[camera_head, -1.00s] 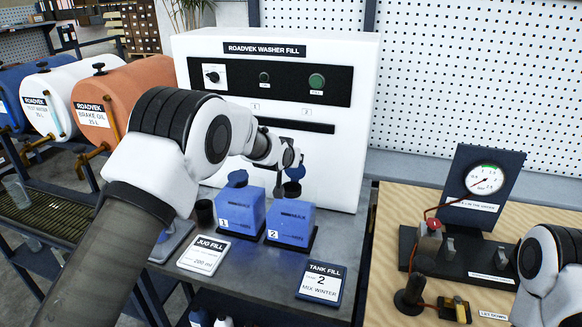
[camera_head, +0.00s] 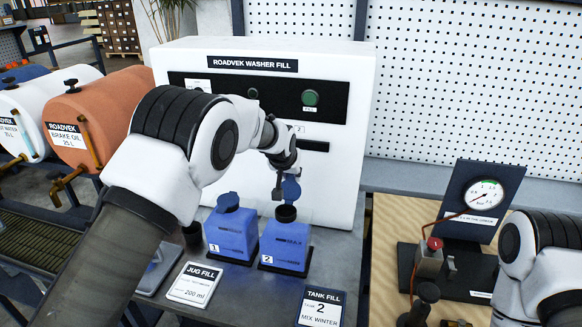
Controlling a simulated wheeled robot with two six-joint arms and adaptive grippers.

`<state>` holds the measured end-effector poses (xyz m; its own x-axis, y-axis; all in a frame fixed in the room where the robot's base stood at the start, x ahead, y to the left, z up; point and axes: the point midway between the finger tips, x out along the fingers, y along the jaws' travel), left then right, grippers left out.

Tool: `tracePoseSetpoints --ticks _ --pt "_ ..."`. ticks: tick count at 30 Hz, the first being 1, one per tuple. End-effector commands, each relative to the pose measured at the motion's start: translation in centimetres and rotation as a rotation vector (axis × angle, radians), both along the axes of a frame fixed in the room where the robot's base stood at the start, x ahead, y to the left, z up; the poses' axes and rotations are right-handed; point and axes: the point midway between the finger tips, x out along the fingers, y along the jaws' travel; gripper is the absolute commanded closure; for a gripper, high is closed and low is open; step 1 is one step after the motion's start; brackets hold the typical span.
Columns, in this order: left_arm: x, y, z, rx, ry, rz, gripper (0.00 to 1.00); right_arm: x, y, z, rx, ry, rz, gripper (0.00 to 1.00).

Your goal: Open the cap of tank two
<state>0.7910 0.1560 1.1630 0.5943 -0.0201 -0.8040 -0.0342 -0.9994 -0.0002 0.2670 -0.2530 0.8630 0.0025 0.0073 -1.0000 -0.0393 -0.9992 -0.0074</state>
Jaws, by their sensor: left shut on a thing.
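Tank two (camera_head: 285,243) is a blue tank marked 2, standing on the grey bench in front of the white washer fill machine. Its black neck (camera_head: 286,213) shows open at the top. The blue cap (camera_head: 291,189) stands tilted up above the neck, apart from its mouth. My left gripper (camera_head: 279,188) reaches down from the upper left and is shut on the cap; its fingertips are small and partly hidden. My right arm (camera_head: 540,262) shows at the right edge, with its gripper out of view.
Tank one (camera_head: 231,234), with its blue cap on, stands close on the left. Label cards "Jug fill" (camera_head: 194,284) and "Tank fill 2" (camera_head: 321,307) are in front. The white machine (camera_head: 335,165) stands behind. A gauge stand (camera_head: 470,203) is on the wooden table at right.

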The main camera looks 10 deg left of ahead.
Motion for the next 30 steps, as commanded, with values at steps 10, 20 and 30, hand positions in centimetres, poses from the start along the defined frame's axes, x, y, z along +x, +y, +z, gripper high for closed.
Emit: tracePoseSetpoints --ticks 10,20,30 --pt "0.0 0.0 -0.2 0.0 0.002 0.0 0.63 0.0 0.0 -0.1 0.0 0.001 0.0 0.6" --pt "-0.1 0.0 -0.1 0.0 0.001 0.0 0.48 0.0 0.0 0.0 0.0 0.0 0.0 0.6" --pt "-3.4 0.1 4.8 0.0 0.0 0.001 0.48 0.0 0.0 0.0 0.0 0.0 0.0 0.6"
